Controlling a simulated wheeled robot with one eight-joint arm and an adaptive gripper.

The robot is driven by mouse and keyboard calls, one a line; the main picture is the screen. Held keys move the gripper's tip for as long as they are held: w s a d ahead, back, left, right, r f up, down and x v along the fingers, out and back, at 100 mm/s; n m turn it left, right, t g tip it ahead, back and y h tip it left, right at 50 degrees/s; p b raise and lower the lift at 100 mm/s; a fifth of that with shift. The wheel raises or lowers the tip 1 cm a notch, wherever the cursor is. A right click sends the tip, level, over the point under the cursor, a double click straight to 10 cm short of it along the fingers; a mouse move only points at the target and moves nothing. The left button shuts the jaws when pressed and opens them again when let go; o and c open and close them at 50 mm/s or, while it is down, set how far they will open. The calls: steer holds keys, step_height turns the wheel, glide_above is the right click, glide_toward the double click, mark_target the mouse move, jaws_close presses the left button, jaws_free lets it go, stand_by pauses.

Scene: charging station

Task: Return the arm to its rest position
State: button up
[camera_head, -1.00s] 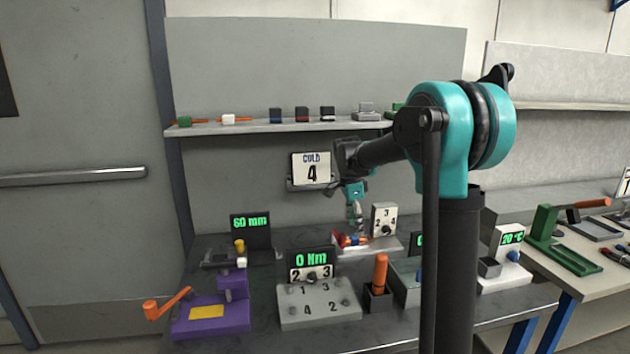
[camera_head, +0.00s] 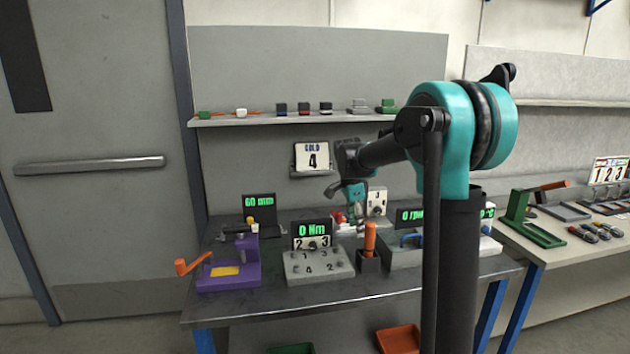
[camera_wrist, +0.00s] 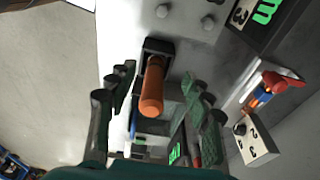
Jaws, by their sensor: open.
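My arm reaches out over the workbench (camera_head: 350,287) from the right side of the head view. An orange-handled tool (camera_wrist: 153,85) in a dark holder shows in the gap between the fingers, farther off. It also stands in the head view (camera_head: 370,238), upright and apart from my gripper.
A purple fixture with an orange crank (camera_head: 232,268), a grey numbered block (camera_head: 318,266) and displays stand on the bench. A shelf (camera_head: 270,121) with small items runs behind. A second bench with a green press (camera_head: 530,230) is at right. Red bin (camera_head: 398,340) below.

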steer(key=s+d+f+n+t, duration=0.1)
steer(key=s+d+f+n, duration=0.1)
steer(key=s+f+n, duration=0.3)
steer(key=s+d+f+n+t+y, duration=0.1)
steer(key=s+f+n, duration=0.4)
steer(key=s, duration=0.9)
steer(key=s+d+f+n+t, duration=0.1)
steer(key=s+d+f+n, duration=0.2)
steer(key=s, duration=0.7)
steer(key=f+n, duration=0.2)
steer(key=shift+n+t+y, duration=0.3)
steer(key=shift+t, duration=0.1)
